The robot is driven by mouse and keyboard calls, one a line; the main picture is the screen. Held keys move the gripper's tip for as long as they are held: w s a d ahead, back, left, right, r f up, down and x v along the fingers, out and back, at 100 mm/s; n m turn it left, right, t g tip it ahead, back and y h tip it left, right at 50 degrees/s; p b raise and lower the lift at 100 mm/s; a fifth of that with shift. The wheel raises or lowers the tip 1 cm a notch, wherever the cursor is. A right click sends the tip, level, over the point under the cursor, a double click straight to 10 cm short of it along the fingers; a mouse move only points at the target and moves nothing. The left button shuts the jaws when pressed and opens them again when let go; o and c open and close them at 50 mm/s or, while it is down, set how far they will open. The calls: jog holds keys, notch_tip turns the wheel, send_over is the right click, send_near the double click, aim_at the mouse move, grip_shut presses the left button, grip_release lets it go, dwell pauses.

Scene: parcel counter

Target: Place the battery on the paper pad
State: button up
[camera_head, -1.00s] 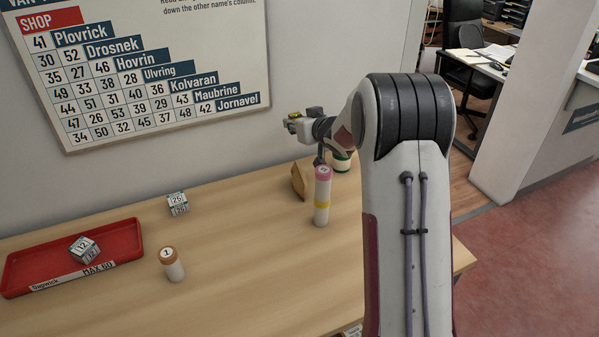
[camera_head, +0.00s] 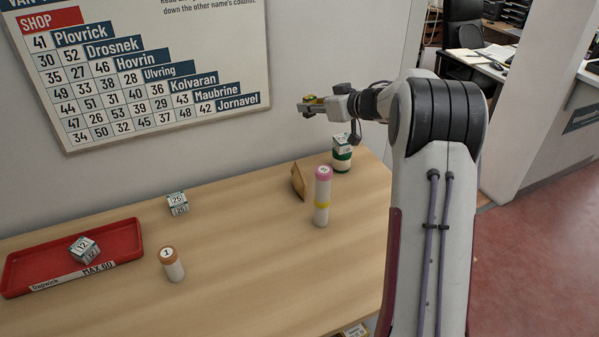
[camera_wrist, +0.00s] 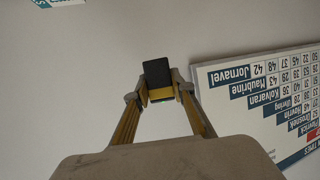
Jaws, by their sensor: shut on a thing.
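My gripper (camera_head: 313,104) is raised above the back of the counter, in front of the wall. In the wrist view its fingers (camera_wrist: 158,92) are closed on a small black block with yellow at its lower end, which I take to be the battery (camera_wrist: 157,71). The block is held clear of any surface. In the head view it is too small to make out well. I cannot pick out a paper pad in either view.
A red tray (camera_head: 125,229) at the left holds a numbered box (camera_head: 84,249). Another box (camera_head: 178,204), an orange-capped bottle (camera_head: 172,264), a pink-capped cylinder (camera_head: 322,200), a brown wedge (camera_head: 298,181) and a green-and-white jar (camera_head: 342,155) stand on the counter (camera_head: 240,260). Its middle is clear.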

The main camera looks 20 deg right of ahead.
jog(key=s+a+f+n+g+y, duration=0.1)
jog(key=s+a+n+g+y, duration=0.2)
jog(key=s+a+n+y, duration=0.2)
jog(key=s+a, duration=0.1)
jog(key=s, duration=0.2)
jog(key=shift+a+f+n, duration=0.2)
jog(key=shift+f+n, duration=0.1)
jog(key=shift+f, duration=0.1)
send_over(302, 172)
jog(key=shift+y, duration=0.3)
jog(key=shift+f, duration=3.15)
jog(key=shift+s, duration=0.1)
jog(key=shift+f, duration=1.85)
jog(key=shift+f, duration=0.15)
